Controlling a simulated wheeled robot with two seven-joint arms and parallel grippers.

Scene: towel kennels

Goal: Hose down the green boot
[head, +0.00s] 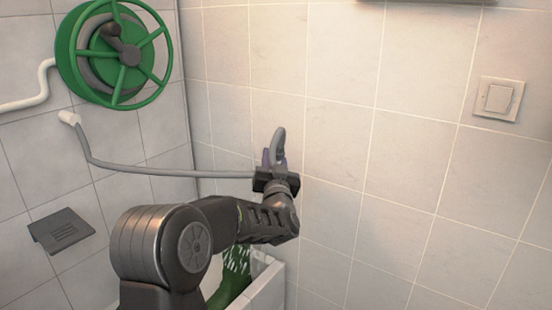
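A green boot (236,284) stands low in the picture inside a white-walled basin, partly hidden behind my arm. White flecks (236,259) show over its upper part; I cannot tell whether they are water drops or a pattern. My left gripper (274,172) is above the boot and a little to its right, apart from it. It appears closed around a grey and purple spray nozzle (279,143), its fingers partly hidden. A grey hose (170,173) runs from the nozzle left to the wall. My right gripper is not in view.
A green hose reel (118,54) with a spoked wheel hangs on the left wall, with a white pipe (25,101) beside it. A dark grey plate (61,231) sits lower on that wall. The basin rim (263,287) edges the boot. A light switch (498,98) is on the bare right wall.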

